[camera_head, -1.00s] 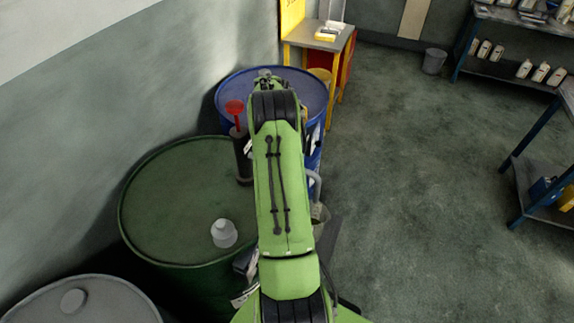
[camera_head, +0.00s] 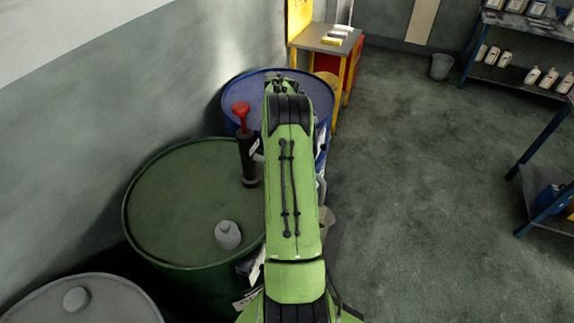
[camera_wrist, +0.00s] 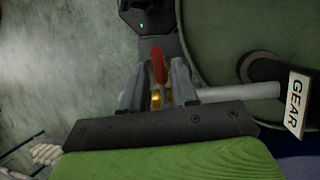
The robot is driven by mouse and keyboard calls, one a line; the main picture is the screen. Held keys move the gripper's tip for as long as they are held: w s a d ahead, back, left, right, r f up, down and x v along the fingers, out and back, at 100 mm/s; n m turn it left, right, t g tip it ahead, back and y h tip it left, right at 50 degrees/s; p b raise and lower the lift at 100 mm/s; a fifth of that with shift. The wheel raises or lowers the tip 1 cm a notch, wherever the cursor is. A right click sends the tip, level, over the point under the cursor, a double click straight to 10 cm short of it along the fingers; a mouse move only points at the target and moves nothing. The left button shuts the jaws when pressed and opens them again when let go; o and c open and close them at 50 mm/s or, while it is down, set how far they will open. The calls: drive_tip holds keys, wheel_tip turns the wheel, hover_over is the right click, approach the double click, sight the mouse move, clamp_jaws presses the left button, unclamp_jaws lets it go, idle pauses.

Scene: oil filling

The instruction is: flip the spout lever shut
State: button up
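The red spout lever (camera_wrist: 159,66) shows in the wrist view above a small brass fitting (camera_wrist: 156,98). The grey spout pipe (camera_wrist: 240,91) runs right from behind my gripper to a dark pump body beside a "GEAR" label (camera_wrist: 296,104). My gripper (camera_wrist: 156,82) is open, its two fingers apart on either side of the lever and brass part. I cannot tell whether a finger touches the lever. In the head view, my green arm hides the gripper and lever. The black pump (camera_head: 247,160) with its red top (camera_head: 241,110) stands on the green drum (camera_head: 180,200).
A blue drum (camera_head: 245,92) stands behind the green one, and a grey drum (camera_head: 110,300) at the front left. A yellow-legged table (camera_head: 318,42) is at the back.

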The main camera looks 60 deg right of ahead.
drive_tip(key=shift+o, duration=0.9)
drive_tip(key=p+v, duration=0.6)
drive_tip(key=v, duration=0.6)
drive_tip(key=shift+p, duration=0.35)
drive_tip(key=shift+a+f, duration=0.1)
